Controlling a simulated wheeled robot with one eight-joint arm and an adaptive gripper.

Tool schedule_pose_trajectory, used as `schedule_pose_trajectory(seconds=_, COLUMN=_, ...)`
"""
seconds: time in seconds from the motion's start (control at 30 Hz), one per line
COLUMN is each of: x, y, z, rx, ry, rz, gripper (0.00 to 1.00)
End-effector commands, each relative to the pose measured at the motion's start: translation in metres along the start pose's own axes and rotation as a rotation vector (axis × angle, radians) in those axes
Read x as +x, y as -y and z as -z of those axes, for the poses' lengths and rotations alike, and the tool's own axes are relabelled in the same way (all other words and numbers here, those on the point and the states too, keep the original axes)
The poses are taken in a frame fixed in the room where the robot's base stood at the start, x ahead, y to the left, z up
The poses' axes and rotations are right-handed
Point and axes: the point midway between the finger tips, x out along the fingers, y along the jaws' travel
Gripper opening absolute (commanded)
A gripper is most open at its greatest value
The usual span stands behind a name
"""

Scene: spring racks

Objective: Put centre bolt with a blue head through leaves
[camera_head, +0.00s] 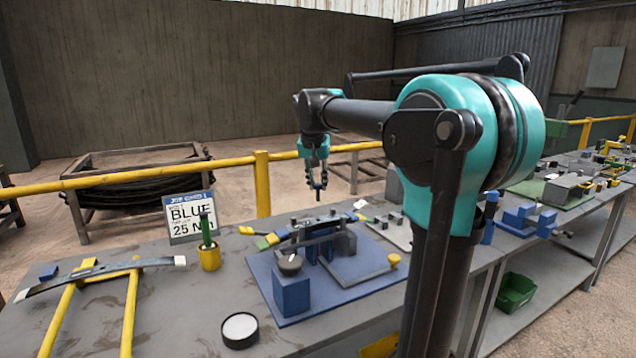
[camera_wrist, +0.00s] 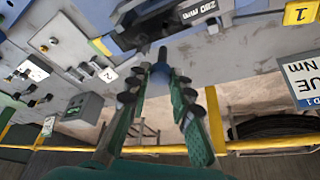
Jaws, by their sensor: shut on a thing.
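My gripper (camera_head: 318,187) hangs above the back of the blue fixture plate (camera_head: 262,277), pointing down. In the wrist view its fingers (camera_wrist: 160,84) are closed on a small bolt with a blue head (camera_wrist: 161,68). In the head view the bolt's dark shank points down below the fingertips, clear of everything. The dark leaves (camera_head: 318,238) lie across the clamp fixture on the blue plate, below my gripper. Their hole cannot be made out. Part of the fixture shows at the top of the wrist view, with a 280 mm label (camera_wrist: 198,9).
A job card (camera_head: 190,216) reading BLUE 25 Nm stands behind a green-handled tool (camera_head: 207,232) in a yellow holder. A curved leaf (camera_head: 95,274) rests on yellow stands at left. A yellow rail (camera_head: 262,185) runs behind the bench.

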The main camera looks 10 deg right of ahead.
Motion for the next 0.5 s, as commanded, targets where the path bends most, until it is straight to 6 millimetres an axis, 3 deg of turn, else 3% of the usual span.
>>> schedule_pose_trajectory(seconds=0.5, x=0.030, y=0.000, z=-0.012, rx=0.000, ry=0.000, rz=0.000, gripper=0.01)
